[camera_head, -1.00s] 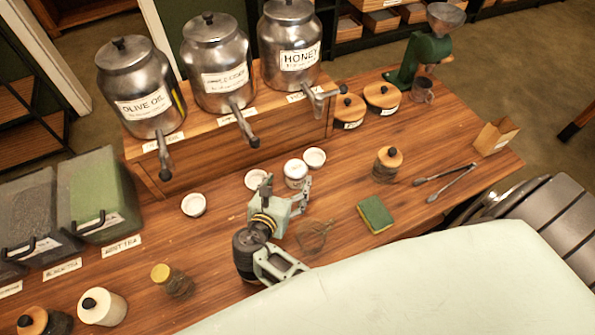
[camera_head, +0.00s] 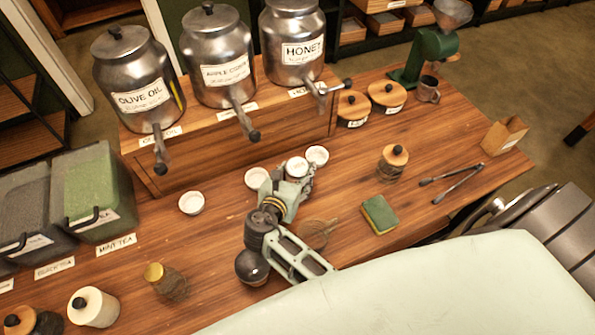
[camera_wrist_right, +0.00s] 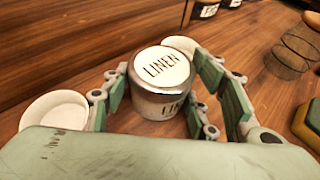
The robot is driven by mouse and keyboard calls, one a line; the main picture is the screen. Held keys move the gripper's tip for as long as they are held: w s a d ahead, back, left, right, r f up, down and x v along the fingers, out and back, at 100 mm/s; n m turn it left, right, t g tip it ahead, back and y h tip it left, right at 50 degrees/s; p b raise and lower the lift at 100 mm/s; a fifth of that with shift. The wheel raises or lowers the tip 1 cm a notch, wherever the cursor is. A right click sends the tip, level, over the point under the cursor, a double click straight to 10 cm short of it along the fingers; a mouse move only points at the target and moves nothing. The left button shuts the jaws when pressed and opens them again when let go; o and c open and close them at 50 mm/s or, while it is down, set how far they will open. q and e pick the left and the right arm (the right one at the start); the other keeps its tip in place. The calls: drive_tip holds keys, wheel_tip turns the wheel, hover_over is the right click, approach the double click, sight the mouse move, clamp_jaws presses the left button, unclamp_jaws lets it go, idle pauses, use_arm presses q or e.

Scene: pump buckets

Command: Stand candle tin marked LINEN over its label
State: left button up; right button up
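The candle tin (camera_wrist_right: 165,85) marked LINEN is a small round tin with a white lid and a label on its side. It looks upright on the wooden counter. In the head view the tin (camera_head: 297,167) is at the tip of my right gripper (camera_head: 291,178). In the right wrist view the fingers of this gripper (camera_wrist_right: 160,90) lie on both sides of the tin, very near it. I cannot tell whether they press on it. My left gripper is not in view. I cannot make out a LINEN label on the counter.
White bowls (camera_head: 317,155) (camera_head: 256,178) stand close on both sides of the tin, another (camera_head: 191,202) farther left. A wooden stand (camera_head: 230,125) with steel dispensers is behind. A sponge (camera_head: 380,214), a jar (camera_head: 392,161) and tongs (camera_head: 457,182) lie right, with bare counter between.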

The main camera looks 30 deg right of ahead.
drive_tip(key=c, duration=0.8)
